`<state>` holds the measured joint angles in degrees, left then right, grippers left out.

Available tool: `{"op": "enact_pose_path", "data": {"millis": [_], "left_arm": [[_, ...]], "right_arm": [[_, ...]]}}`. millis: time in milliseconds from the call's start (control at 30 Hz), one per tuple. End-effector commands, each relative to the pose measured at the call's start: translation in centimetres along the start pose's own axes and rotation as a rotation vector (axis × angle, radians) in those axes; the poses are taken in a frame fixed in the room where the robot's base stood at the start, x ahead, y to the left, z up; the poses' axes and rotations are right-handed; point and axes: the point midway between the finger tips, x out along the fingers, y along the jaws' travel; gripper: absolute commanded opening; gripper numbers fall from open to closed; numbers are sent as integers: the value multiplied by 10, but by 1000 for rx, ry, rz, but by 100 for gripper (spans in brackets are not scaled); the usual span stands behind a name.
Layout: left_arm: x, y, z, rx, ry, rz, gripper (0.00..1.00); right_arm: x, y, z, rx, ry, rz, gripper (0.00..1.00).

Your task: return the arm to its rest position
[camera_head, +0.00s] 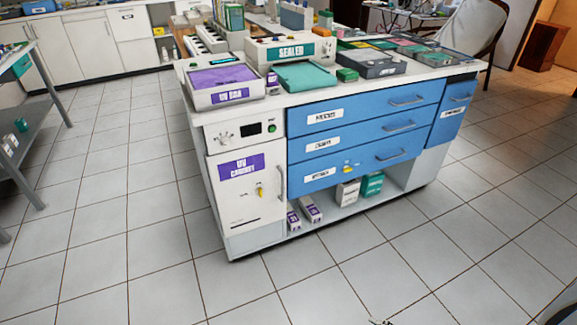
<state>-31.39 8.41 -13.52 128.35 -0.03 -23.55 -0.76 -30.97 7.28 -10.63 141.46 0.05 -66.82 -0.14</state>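My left gripper and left arm are not in view. At the bottom edge, right of the middle, a small dark tip (380,321) just enters the picture. It may be part of my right gripper, but too little shows to tell its state. A dark and grey shape at the bottom right corner may be part of my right arm; most of it is cut off. No held object is visible.
A white cabinet island (225,190) with blue drawers (360,120) stands ahead. Its top bears a purple-lined tray (222,78), a sealer (290,50) and several boxes. A metal side table (40,110) stands at the left edge. The tiled floor (130,240) in front is clear.

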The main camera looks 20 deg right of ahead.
Motion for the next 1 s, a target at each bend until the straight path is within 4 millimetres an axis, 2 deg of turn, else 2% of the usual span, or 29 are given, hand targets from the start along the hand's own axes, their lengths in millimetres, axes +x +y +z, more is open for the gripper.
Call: {"op": "enact_pose_path", "data": {"millis": [33, 233, 400, 533, 600, 633, 1000], "left_arm": [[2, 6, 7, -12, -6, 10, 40], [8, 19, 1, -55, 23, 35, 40], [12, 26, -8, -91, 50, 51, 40], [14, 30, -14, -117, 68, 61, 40], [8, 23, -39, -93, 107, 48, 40], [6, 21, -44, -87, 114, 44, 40], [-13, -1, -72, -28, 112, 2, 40]], "right_arm": [[9, -15, -2, 25, 31, -26, 46], [25, -58, -45, 180, 244, -114, 46], [24, -81, -78, 323, 411, -173, 46], [20, -91, -98, 429, 519, -210, 46], [6, -74, -116, 415, 562, -183, 46], [3, -70, -119, 409, 568, -177, 46], [-22, -39, -128, 360, 562, -122, 46]]}}
